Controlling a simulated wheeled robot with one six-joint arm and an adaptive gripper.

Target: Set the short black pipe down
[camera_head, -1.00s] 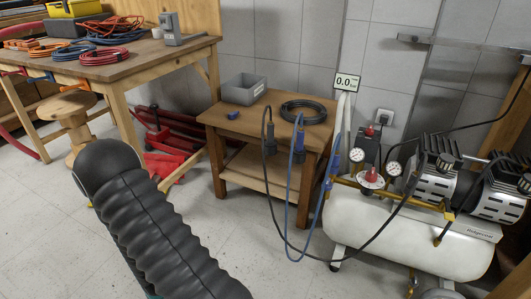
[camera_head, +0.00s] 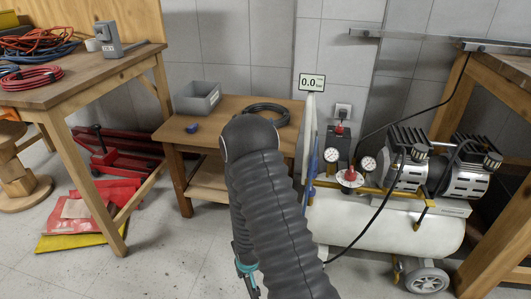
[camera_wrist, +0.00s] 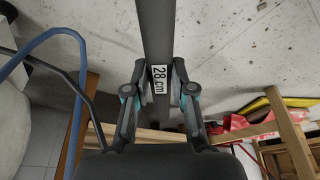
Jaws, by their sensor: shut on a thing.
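The short black pipe (camera_wrist: 157,35) is a dark straight tube with a white label reading "28 cm". In the wrist view it runs from the top edge down between the fingers. My gripper (camera_wrist: 159,70) is shut on it, with the fingers on both sides near the label. The pipe's far end is cut off by the frame. The pipe is held above the floor. In the head view my ribbed arm stands in front of the small wooden table (camera_head: 172,142), and the pipe cannot be made out there.
A grey bin (camera_head: 198,97), a small blue item (camera_head: 192,128) and a coiled black hose (camera_head: 268,113) are on the small table. The white compressor (camera_head: 395,225) stands at right. A blue hose (camera_wrist: 35,43) loops at left in the wrist view. A workbench (camera_head: 85,80) stands left.

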